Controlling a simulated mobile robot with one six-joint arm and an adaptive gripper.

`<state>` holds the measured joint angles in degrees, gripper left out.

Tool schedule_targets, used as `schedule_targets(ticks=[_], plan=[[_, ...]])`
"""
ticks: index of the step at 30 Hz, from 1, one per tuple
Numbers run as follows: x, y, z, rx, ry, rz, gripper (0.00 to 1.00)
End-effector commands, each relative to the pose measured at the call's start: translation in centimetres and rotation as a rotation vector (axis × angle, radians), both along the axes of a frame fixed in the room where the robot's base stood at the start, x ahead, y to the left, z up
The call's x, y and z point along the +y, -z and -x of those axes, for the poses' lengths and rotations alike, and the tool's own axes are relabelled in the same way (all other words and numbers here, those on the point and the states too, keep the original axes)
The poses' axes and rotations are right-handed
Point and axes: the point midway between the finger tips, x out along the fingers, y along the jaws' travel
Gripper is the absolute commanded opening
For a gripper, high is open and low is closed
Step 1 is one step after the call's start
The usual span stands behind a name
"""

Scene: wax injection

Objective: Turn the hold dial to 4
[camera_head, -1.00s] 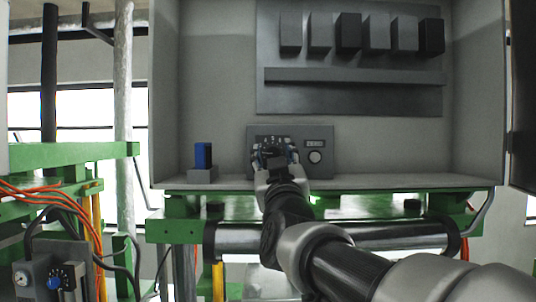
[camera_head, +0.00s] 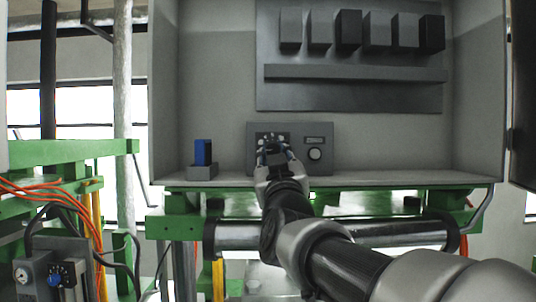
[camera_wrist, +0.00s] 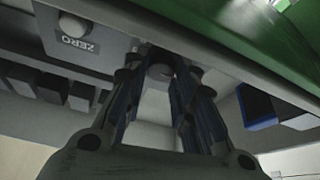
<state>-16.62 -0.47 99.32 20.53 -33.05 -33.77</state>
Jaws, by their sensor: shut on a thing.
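The grey control box (camera_head: 321,167) stands at the back of the cabinet shelf. The hold dial is on its left half, mostly hidden behind my gripper (camera_head: 272,147); white marks show around it. In the wrist view, my gripper (camera_wrist: 157,74) has its two dark fingers on either side of a small round dark knob (camera_wrist: 160,70), which I take to be the dial. The fingers are shut on it. The number it points to cannot be read.
A blue block in a grey holder (camera_head: 202,173) stands left of the box. Several grey blocks (camera_head: 376,31) hang above.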

Motion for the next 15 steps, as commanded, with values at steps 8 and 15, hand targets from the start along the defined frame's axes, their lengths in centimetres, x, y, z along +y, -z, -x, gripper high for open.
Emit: schedule_targets(ticks=[8,15], plan=[[0.11,0.1,-0.02,0.001,-0.001,-0.071,0.01],[0.32,0.07,-0.01,0.002,-0.002,-0.243,0.01]])
